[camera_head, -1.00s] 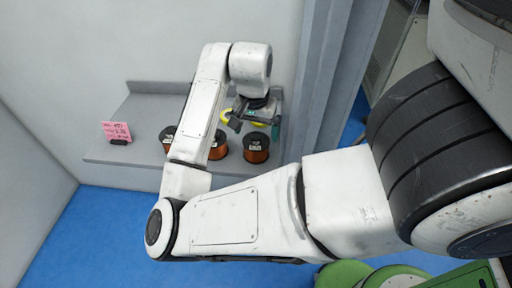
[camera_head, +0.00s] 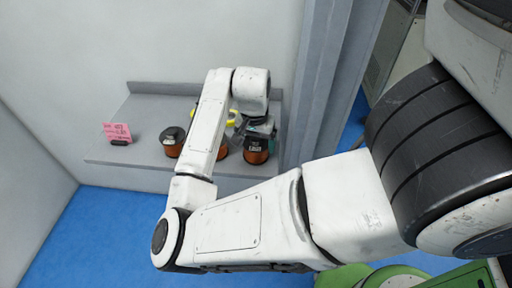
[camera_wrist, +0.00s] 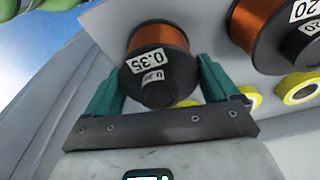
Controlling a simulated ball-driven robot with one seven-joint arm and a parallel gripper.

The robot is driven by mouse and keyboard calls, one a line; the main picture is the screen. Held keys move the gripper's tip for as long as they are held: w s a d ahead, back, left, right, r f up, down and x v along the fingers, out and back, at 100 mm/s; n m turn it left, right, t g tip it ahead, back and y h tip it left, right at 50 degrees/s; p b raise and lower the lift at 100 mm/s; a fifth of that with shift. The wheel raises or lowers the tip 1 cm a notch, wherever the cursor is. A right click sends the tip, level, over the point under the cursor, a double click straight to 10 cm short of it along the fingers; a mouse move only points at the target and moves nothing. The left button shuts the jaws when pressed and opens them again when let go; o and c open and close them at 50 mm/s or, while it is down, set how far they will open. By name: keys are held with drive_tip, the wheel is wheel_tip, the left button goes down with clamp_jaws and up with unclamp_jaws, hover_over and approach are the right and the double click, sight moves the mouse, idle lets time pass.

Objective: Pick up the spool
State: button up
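A copper-wound spool (camera_wrist: 158,62) with a dark flange and a white label reading 0.35 is in the wrist view. My gripper (camera_wrist: 160,78) has one teal finger on each side of it, with a narrow gap visible at both sides, so it looks open around the spool. In the head view my gripper (camera_head: 256,128) is over the rightmost spool (camera_head: 256,155) on the shelf and hides part of its top. How deep the fingers reach beside the spool is hard to tell.
A grey shelf (camera_head: 130,158) holds another spool (camera_head: 172,138) at left and one (camera_head: 222,154) partly behind my arm. Yellow rings (camera_wrist: 300,88) lie close to the spools. A grey partition (camera_head: 318,80) rises at right.

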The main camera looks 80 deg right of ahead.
drive_tip(key=c, duration=0.9)
drive_tip(key=shift+r, duration=0.15)
wheel_tip(320, 180, up, 10)
drive_tip(key=shift+f, duration=0.1)
